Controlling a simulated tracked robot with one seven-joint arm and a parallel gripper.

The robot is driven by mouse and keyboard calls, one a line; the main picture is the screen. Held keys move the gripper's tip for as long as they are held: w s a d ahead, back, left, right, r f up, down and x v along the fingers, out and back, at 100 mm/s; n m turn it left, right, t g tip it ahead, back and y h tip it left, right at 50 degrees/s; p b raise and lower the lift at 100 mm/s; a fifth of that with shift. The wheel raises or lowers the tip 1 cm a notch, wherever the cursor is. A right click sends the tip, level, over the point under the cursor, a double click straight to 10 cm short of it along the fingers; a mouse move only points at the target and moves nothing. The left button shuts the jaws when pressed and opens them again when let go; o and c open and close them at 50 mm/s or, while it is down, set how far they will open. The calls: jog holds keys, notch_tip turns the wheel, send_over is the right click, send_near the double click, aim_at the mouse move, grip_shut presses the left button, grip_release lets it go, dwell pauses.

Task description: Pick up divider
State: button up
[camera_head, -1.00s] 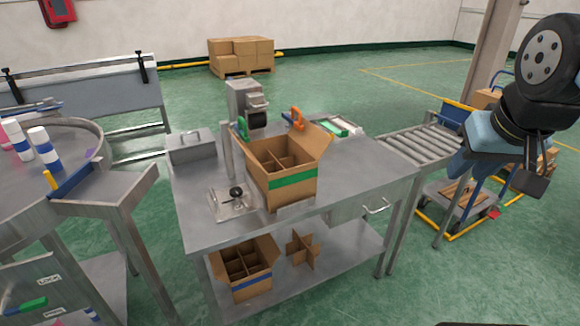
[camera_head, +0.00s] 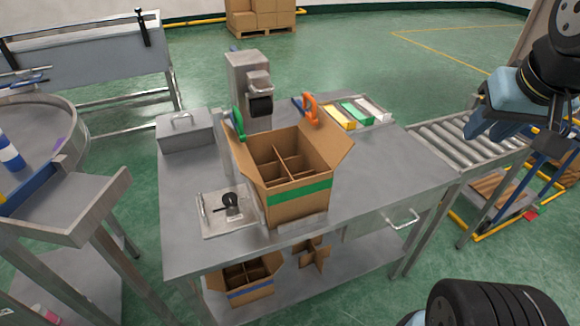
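A loose cardboard divider (camera_head: 312,254), made of crossed brown panels, stands on the lower shelf of the metal table. The tabletop edge hides its upper part. An open cardboard box with a green stripe (camera_head: 299,191) stands on the table and has a crossed divider (camera_head: 287,163) inside. A second box with a blue stripe (camera_head: 249,293) sits on the lower shelf left of the loose divider and also holds a divider. Parts of my arm show at the right and the bottom right. I cannot make out my gripper's fingers in this view.
The metal table (camera_head: 390,165) carries a grey press (camera_head: 248,85), a lidded metal box (camera_head: 185,132) and a clear fixture plate (camera_head: 215,222). A roller conveyor (camera_head: 465,140) adjoins it at the right. The tabletop overhangs the shelf. Green floor lies open in front.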

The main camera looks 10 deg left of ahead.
jog(key=shift+w, duration=0.1)
jog(key=w+a+f+n, duration=0.4)
jog(key=a+n, duration=0.3)
jog(key=n, duration=0.3)
jog(key=w+a+f+n, duration=0.4)
jog(key=w+a+n, duration=0.2)
jog(key=n, duration=0.4)
jog(key=w+a+f+n, duration=0.4)
jog(key=w+a+n, duration=0.1)
jog(key=a+n, duration=0.4)
jog(key=shift+w+a+f+n+g, duration=0.1)
jog(key=shift+n+g, duration=0.3)
jog(key=shift+n, duration=0.6)
jog(key=s+a+f+n+g+y, duration=0.15)
jog(key=a+f+n, duration=0.35)
jog(key=a+n, duration=0.6)
send_over(284, 169)
jog(key=s, duration=0.2)
jog(key=shift+f, duration=3.1)
jog(key=shift+t+y, duration=0.35)
jog(key=shift+y, duration=0.1)
jog(key=shift+w+d+x, duration=0.1)
jog(key=shift+d+x, duration=0.1)
jog(key=shift+x, duration=1.05)
jog(key=shift+w+d+x, duration=0.1)
jog(key=shift+d+x, duration=0.05)
jog(key=shift+x, duration=1.05)
jog(key=shift+w+d+x, duration=0.1)
jog(key=shift+d+x, duration=0.1)
jog(key=shift+x, duration=1.05)
